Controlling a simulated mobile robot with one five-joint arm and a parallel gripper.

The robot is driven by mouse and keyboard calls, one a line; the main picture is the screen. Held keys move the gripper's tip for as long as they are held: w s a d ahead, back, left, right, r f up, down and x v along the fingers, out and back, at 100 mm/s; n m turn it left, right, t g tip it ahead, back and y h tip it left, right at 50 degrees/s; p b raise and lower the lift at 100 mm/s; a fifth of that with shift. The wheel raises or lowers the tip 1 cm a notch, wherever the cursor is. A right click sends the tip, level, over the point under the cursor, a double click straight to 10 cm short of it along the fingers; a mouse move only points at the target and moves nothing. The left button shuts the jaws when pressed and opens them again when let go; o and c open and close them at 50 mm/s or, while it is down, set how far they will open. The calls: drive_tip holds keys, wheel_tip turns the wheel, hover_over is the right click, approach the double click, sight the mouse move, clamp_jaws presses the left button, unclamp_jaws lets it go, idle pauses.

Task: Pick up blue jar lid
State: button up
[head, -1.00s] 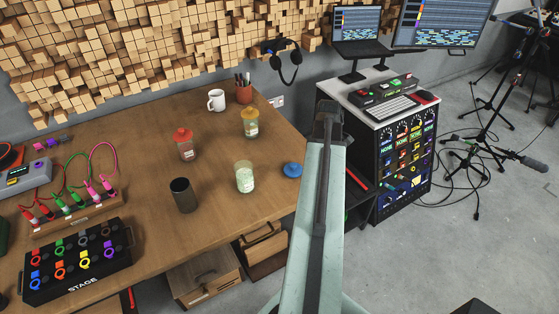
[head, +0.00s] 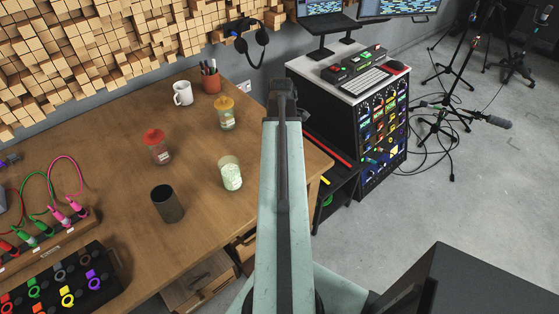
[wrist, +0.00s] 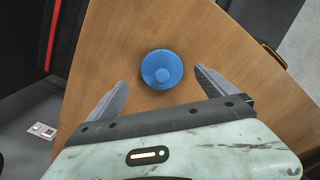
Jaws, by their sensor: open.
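In the head view my arm hides the lid. My gripper's end (head: 283,95) shows there only from behind, over the table's right end.
An open jar with pale contents (head: 231,173), a red-lidded jar (head: 158,147), a yellow-lidded jar (head: 227,113) and a dark cup (head: 167,204) stand left of my arm. A white mug (head: 182,93) and pen pot (head: 211,81) stand behind. A rack cabinet (head: 372,135) is to the right.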

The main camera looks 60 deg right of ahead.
wheel_tip(320, 180, down, 5)
drive_tip(key=b, duration=0.5)
drive_tip(key=shift+w+a+f, duration=0.1)
drive_tip(key=shift+a+f, duration=0.05)
drive_tip(key=shift+r, duration=0.2)
drive_tip(key=c, duration=1.4)
drive_tip(key=shift+c, duration=0.2)
drive_tip(key=shift+r+p, duration=0.1)
drive_tip(key=shift+p, duration=0.2)
wheel_tip(320, 180, up, 10)
drive_tip(key=p, duration=1)
